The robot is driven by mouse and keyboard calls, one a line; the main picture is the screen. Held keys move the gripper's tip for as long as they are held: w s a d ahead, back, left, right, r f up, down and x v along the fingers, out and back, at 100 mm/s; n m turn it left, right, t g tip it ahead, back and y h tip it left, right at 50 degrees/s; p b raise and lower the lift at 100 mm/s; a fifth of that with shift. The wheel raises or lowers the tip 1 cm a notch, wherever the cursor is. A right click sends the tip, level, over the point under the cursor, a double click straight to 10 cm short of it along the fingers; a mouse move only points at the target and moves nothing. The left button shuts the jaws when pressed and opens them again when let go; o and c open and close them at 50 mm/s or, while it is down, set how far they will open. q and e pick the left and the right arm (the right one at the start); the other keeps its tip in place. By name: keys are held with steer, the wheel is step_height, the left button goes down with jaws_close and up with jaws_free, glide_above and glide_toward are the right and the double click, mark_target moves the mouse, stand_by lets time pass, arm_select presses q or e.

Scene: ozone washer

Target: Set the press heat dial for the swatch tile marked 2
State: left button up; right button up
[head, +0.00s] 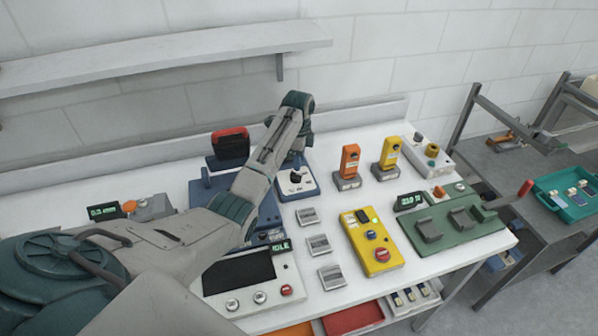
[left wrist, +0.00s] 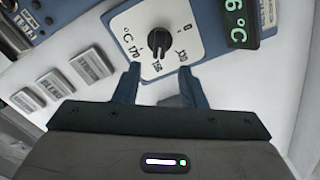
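The heat dial is a black knob (left wrist: 159,40) on a white plate marked 0, 130, 150, 170 and °C. Its narrow end appears to point near 150 in the left wrist view. The dial also shows in the head view (head: 295,178). My left gripper (left wrist: 160,74) is open and empty. Its two blue fingers lie apart, short of the knob in the wrist picture, not touching it. The blue press (head: 240,200) is partly hidden behind my left arm. Small swatch tiles (head: 583,184) sit in a teal tray; their marks are too small to read. My right gripper is out of view.
A green temperature display (left wrist: 238,30), partly cut off, stands beside the dial. Several grey labelled plates (head: 319,244) lie nearby. A yellow control box (head: 375,245), orange (head: 349,160) and yellow (head: 390,152) upright devices and a green fixture (head: 430,235) stand to the right.

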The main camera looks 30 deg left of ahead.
mark_target(299, 174)
arm_select(q)
steer(key=shift+r+b, duration=0.7)
steer(key=shift+r, duration=1.85)
